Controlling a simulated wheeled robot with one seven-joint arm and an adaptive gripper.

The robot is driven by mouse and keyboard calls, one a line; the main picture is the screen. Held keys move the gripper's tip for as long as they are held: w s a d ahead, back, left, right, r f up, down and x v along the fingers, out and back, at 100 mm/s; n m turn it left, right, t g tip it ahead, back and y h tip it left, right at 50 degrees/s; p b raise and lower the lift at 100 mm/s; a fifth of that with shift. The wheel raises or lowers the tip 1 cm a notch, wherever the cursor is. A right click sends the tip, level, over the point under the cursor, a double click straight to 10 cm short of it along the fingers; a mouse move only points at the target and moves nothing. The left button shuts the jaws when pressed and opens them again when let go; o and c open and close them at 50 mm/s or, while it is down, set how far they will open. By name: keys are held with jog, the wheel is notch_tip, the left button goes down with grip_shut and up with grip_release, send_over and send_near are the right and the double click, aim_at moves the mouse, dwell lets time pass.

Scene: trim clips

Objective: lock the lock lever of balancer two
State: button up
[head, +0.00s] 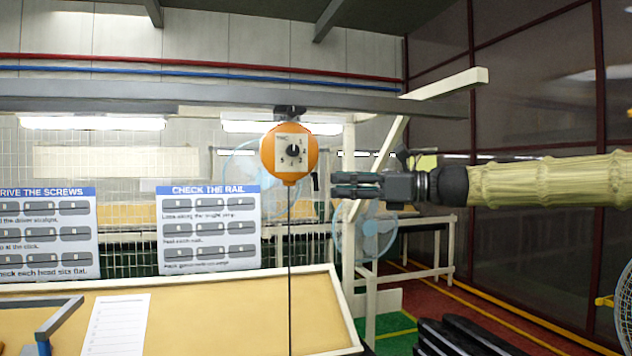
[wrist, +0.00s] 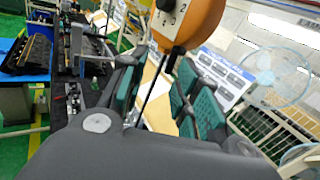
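Balancer two is the orange round housing (head: 289,170) hanging from the overhead beam, with a white dial face marked TWO and a black knob. A small dark lever (head: 315,182) points down at its right side; I take it for the lock lever. My gripper (head: 334,185) reaches in from the right, its fingertips just right of the lever, apart from the housing. In the wrist view my gripper (wrist: 160,88) is open, with a clear gap between its teal pads.
A thin dark cable (head: 290,250) hangs from the balancer to the bench. The grey overhead beam (head: 200,97) runs above. The tan bench top (head: 220,310) lies below, with a white sheet (head: 117,325). A board reading CHECK THE RAIL (head: 208,228) stands behind, beside a fan (head: 365,235).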

aim_at(317, 188)
jog(key=x, duration=0.2)
jog(key=p+x, duration=0.1)
jog(key=x, duration=0.1)
jog(key=w+f+p+x, duration=0.1)
jog(key=x, duration=0.1)
jog(key=shift+w+a, duration=0.15)
jog(key=shift+w+a+f, duration=0.1)
jog(key=shift+w+f, duration=0.2)
jog(key=shift+w, duration=0.3)
jog(key=shift+s+r, duration=0.25)
jog(key=shift+s, duration=0.1)
grip_shut()
